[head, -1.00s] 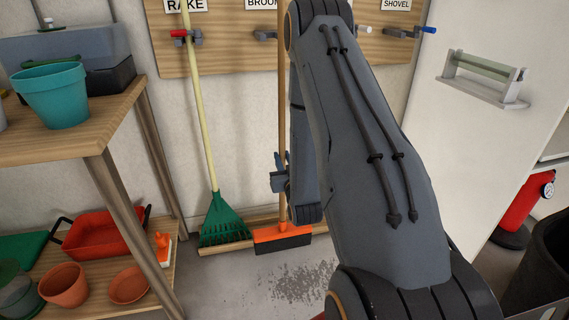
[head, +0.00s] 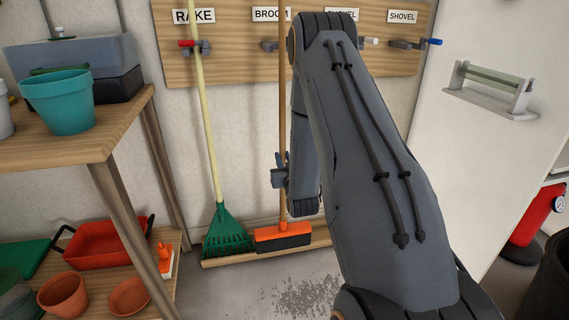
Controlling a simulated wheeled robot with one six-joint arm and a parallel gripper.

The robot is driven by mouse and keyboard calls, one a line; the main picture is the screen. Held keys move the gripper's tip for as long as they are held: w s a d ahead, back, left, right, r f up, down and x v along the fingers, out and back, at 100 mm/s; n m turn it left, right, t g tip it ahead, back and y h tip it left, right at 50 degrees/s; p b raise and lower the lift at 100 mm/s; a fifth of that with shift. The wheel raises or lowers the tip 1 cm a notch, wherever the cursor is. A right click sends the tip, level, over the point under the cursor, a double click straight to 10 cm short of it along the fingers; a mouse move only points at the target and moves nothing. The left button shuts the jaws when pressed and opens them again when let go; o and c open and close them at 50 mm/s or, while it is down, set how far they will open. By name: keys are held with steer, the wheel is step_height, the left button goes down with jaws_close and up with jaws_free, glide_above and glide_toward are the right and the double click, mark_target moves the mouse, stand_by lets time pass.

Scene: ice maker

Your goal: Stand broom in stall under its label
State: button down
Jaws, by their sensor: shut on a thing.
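The broom (head: 283,120) has a thin wooden handle and an orange head with dark bristles. It stands nearly upright below the BROOM label (head: 271,14), its head at the low wooden ledge (head: 225,259) at the wall's foot. My gripper (head: 281,172) is shut on the lower part of the broom handle. I cannot tell whether the handle sits in a clip.
A green rake (head: 227,232) stands left of the broom under the RAKE label (head: 194,16). A clip with a blue tip (head: 433,42) is below the SHOVEL label (head: 403,16). A wooden shelf (head: 85,145) with pots is at the left. A red extinguisher (head: 530,222) is at the right.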

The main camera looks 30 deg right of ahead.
steer(key=b+x, duration=0.2)
steer(key=x, duration=0.6)
steer(key=shift+w, duration=0.15)
steer(key=shift+r, duration=0.15)
stand_by(0.9)
steer(key=shift+f, duration=0.25)
stand_by(0.3)
steer(key=shift+f+b, duration=1.25)
steer(key=shift+f, duration=1)
steer(key=c, duration=1.6)
jaws_free()
steer(key=shift+o, duration=0.6)
steer(key=shift+f, duration=0.2)
steer(key=p+v, duration=0.2)
steer(key=v, duration=0.5)
steer(key=shift+s, duration=0.4)
steer(key=shift+a+r, duration=0.1)
steer(key=shift+r, duration=0.05)
